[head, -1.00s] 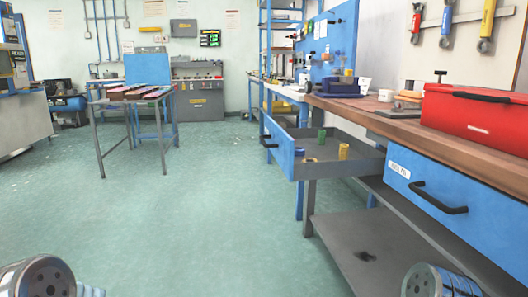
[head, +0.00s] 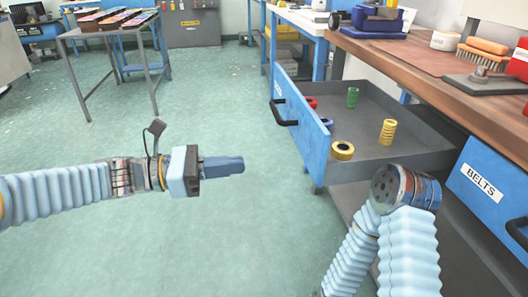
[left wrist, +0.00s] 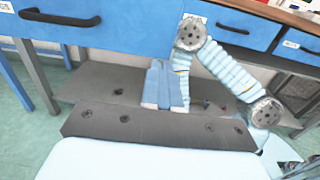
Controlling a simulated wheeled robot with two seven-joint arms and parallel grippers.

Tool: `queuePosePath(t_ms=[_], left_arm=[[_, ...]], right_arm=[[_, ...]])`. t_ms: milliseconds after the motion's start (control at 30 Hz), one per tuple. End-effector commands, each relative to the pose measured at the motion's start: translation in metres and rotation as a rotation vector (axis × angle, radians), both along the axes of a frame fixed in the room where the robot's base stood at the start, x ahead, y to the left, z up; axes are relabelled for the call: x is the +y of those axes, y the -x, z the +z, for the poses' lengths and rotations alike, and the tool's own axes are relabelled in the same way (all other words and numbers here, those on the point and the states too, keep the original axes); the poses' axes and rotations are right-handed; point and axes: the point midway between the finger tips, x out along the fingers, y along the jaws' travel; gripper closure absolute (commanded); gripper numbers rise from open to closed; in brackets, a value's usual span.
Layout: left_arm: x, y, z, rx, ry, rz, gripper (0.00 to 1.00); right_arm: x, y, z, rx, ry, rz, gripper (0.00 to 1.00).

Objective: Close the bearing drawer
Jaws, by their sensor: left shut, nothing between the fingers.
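The open drawer (head: 308,128) sticks out from under the workbench in the head view. It has a blue front, a black handle (head: 283,113) and a grey inside. Its label is too slanted to read fully. Inside are a yellow ring (head: 342,151), a yellow coil-like part (head: 388,132), a green part (head: 352,97) and red and blue parts. My left gripper (head: 238,165) is shut and empty, left of the drawer front and apart from it. Its closed fingers (left wrist: 165,85) show in the left wrist view. My right arm stands at the front of the drawer; its gripper is out of view.
A shut drawer labelled BELTS (head: 484,185) is at the right, under the wooden workbench top (head: 430,70). Brushes and tools lie on the top. A grey lower shelf (left wrist: 75,85) shows in the left wrist view. Green floor (head: 220,110) left of the drawer is clear.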

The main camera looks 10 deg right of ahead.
Motion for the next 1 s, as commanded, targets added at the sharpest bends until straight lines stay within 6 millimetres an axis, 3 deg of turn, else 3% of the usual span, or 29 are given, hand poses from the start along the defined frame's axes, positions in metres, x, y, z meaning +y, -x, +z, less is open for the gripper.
queuePosePath(t_ms=[600,800,1000], left_arm=[[-0.116,-0.003,-0.002,-0.001,-0.005,-0.003,1.00],[-0.131,-0.004,-0.002,-0.001,-0.004,-0.001,1.00],[-0.134,-0.005,-0.002,-0.001,-0.005,0.001,1.00]], right_arm=[[-0.001,-0.001,-0.004,-0.001,0.001,-0.002,0.57],[-0.001,0.000,-0.004,-0.001,0.001,-0.002,0.57],[-0.001,0.000,-0.004,-0.001,0.001,-0.002,0.57]])
